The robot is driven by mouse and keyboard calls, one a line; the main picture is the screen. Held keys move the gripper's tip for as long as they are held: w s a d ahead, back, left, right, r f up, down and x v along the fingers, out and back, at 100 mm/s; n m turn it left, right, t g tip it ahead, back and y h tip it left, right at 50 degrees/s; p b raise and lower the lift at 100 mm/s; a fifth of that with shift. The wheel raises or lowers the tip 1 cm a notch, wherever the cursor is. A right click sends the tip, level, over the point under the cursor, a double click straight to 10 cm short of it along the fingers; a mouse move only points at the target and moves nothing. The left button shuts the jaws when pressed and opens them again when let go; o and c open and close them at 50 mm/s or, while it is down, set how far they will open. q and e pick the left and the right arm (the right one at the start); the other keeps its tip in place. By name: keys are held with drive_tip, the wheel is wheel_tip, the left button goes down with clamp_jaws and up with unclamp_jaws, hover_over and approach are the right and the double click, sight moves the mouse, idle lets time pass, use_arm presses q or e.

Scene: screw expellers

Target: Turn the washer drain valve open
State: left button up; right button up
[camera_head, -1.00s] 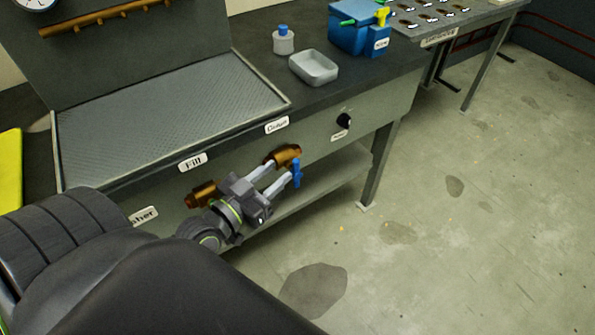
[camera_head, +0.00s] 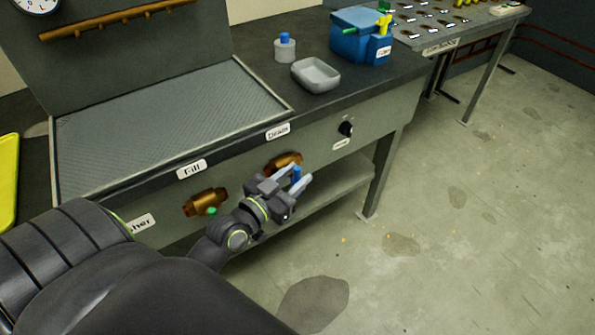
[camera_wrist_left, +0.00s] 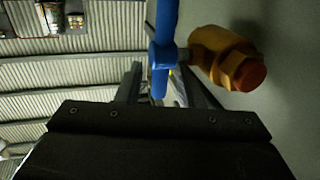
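The drain valve has a brass body (camera_head: 284,162) on the washer's front panel, below the "Drain" label (camera_head: 278,131). Its blue handle (camera_head: 296,174) shows at my left gripper (camera_head: 294,176). In the left wrist view the handle (camera_wrist_left: 164,45) is a long upright bar, with the brass body (camera_wrist_left: 225,57) to its right. My left gripper (camera_wrist_left: 165,82) is open, one finger on each side of the handle, with gaps showing. The handle's lower end is partly hidden behind the gripper. My right gripper is not in view.
The brass fill valve (camera_head: 206,202) with a green handle (camera_head: 210,212) is left of the drain valve. A black knob (camera_head: 346,129) is to the right. A lower shelf (camera_head: 335,186) lies behind the gripper. The floor (camera_head: 440,230) at right is clear.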

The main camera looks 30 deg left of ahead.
use_arm(q)
drive_tip(key=shift+w, duration=0.55)
clamp_jaws()
